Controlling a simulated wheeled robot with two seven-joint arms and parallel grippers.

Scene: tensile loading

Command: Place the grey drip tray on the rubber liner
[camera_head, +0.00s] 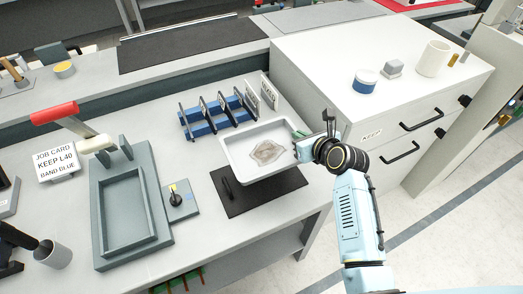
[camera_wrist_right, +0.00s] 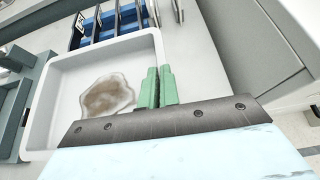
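The drip tray (camera_head: 236,154) is a shallow, pale grey-white tray with a brown-grey stain on its floor. It overlaps the back part of the black rubber liner (camera_head: 262,203) in the head view; the liner's front part shows bare. The tray looks raised, but the exact gap is unclear. My right gripper (camera_head: 300,134) is at the tray's right side. In the right wrist view its green fingers (camera_wrist_right: 158,88) are close together at the rim of the tray (camera_wrist_right: 50,95), seemingly pinching it. My left gripper does not show in the head view.
A blue rack (camera_head: 212,122) with upright plates stands just behind the tray. A small switch block (camera_head: 178,199) and a grey-green fixture (camera_head: 128,210) lie left of the liner. The liner is close to the bench's front edge. A white cabinet (camera_head: 340,95) stands at the right.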

